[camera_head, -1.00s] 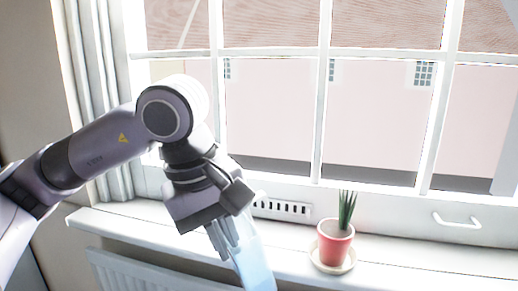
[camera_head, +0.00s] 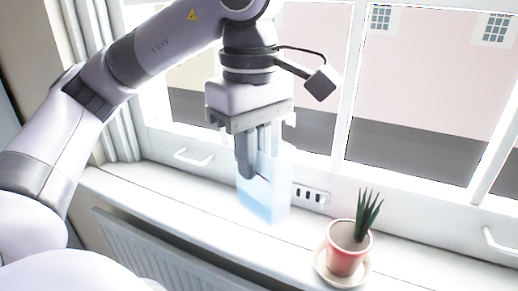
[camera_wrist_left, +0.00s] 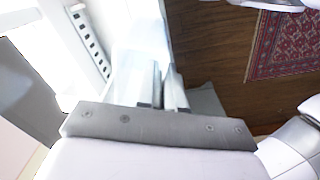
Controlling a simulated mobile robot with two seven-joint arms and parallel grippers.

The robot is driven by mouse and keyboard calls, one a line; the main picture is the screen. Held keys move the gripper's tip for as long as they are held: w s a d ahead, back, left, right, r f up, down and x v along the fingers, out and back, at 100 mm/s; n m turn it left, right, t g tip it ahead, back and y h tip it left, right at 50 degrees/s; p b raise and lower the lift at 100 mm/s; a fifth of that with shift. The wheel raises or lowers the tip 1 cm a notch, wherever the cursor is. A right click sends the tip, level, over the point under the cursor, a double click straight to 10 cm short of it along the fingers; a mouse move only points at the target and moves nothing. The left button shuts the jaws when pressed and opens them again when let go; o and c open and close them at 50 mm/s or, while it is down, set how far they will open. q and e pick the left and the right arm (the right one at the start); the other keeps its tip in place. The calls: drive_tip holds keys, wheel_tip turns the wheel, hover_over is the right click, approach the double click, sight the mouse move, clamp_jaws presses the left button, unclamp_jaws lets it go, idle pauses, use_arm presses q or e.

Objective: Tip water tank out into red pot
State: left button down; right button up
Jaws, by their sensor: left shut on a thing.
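The water tank (camera_head: 265,200) is a pale blue, see-through box. My left gripper (camera_head: 255,165) points down and is shut on it, holding it near the windowsill, left of the red pot. The tank looks close to upright; whether its base touches the sill I cannot tell. The red pot (camera_head: 346,262) stands upright with a spiky green plant (camera_head: 367,215) in it. In the left wrist view the tank (camera_wrist_left: 143,38) shows pale beyond the fingers (camera_wrist_left: 165,90). The water inside cannot be made out. My right gripper is not in view.
The pot stands in a pale saucer (camera_head: 325,272) on the white windowsill (camera_head: 200,205). A slotted vent (camera_head: 311,195) and window frame lie close behind the tank. A radiator (camera_head: 160,255) is below the sill. The left wrist view shows a patterned rug (camera_wrist_left: 285,45) on wooden floor.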

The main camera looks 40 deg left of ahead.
use_arm(q)
drive_tip(key=shift+f, duration=0.45)
drive_tip(key=shift+f+b, duration=0.75)
drive_tip(key=shift+b, duration=0.3)
drive_tip(key=shift+f+b, duration=0.55)
drive_tip(key=shift+f, duration=0.1)
drive_tip(key=shift+f+b, duration=0.3)
drive_tip(key=shift+f, duration=0.15)
